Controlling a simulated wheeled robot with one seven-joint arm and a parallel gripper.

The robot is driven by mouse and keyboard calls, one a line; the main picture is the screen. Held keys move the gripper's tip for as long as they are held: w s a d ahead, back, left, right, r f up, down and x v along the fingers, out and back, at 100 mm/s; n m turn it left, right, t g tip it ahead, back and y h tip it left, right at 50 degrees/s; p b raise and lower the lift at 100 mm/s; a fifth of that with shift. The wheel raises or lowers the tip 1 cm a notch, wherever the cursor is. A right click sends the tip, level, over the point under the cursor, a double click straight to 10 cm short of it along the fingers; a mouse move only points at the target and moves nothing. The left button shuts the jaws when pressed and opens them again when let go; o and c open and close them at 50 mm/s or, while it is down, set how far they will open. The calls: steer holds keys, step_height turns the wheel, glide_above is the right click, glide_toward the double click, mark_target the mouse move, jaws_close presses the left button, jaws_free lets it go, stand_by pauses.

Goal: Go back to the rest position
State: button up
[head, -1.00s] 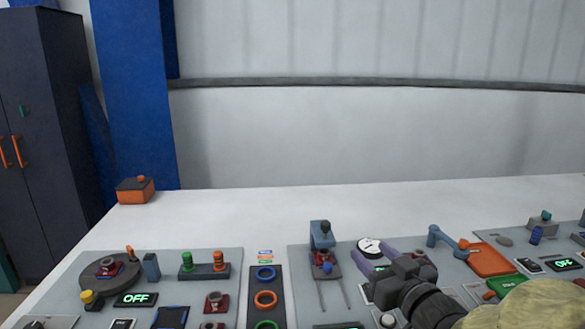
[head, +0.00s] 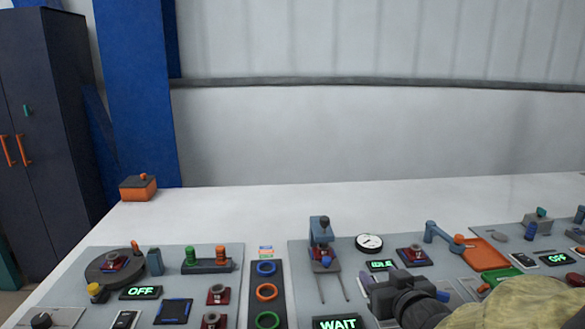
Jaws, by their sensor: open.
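My gripper (head: 378,284), dark grey with purple fingers, is at the lower right of the head view, low over the front of the middle panel. It is open, and I see nothing held in it. My forearm runs off the bottom right corner. Behind the gripper are a white round dial (head: 369,243), a display reading IDLE (head: 381,265) and a dark red fixture with a round part (head: 415,256). A blue-grey hook stand (head: 321,240) with two thin rails is to its left. The gripper hides part of the panel beneath it.
A WAIT display (head: 338,323) is at the bottom edge. Colored rings (head: 266,292) lie on a dark strip. The left panel has a turntable (head: 114,267) and an OFF display (head: 140,292). An orange tray (head: 487,253) is at right. The table's rear (head: 300,200) is mostly clear.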

steer(key=s+a+f+m+g+h, duration=0.2)
steer(key=s+a+f+g, duration=0.1)
steer(key=s+f+g, duration=1.15)
step_height(320, 180, down, 11)
steer(key=t+b, duration=0.3)
steer(key=b, duration=0.7)
step_height(320, 180, up, 30)
steer(key=p, duration=2.9)
steer(key=shift+w+d+f+p, duration=0.15)
steer(key=shift+w+p, duration=0.25)
steer(key=shift+w, duration=0.05)
steer(key=shift+g, duration=0.25)
